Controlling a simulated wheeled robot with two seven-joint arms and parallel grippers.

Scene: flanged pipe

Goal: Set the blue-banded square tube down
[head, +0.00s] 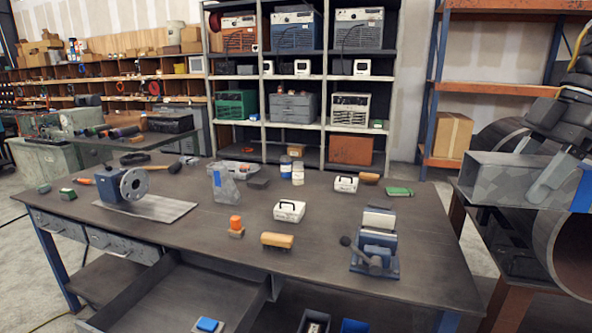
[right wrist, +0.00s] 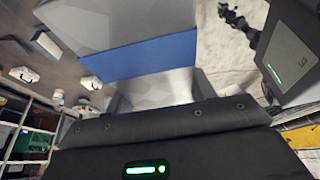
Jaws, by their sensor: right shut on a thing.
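The grey square tube (head: 500,178) is at the right edge of the head view, lying roughly level, with its open end towards the left. Its blue band (head: 582,198) is cut off by the picture edge there. The tube (right wrist: 110,22) and its blue band (right wrist: 150,58) also fill the upper middle of the right wrist view. My right gripper (head: 545,148) comes from above and is shut on the tube. I cannot tell whether the tube touches anything below. My left gripper is not in view.
A large round pipe (head: 556,240) lies just below and behind the tube at the right. The dark workbench (head: 330,215) to the left carries a blue vice (head: 376,245), white boxes and a flanged part (head: 133,184). Bare patches lie between them. Shelves stand behind.

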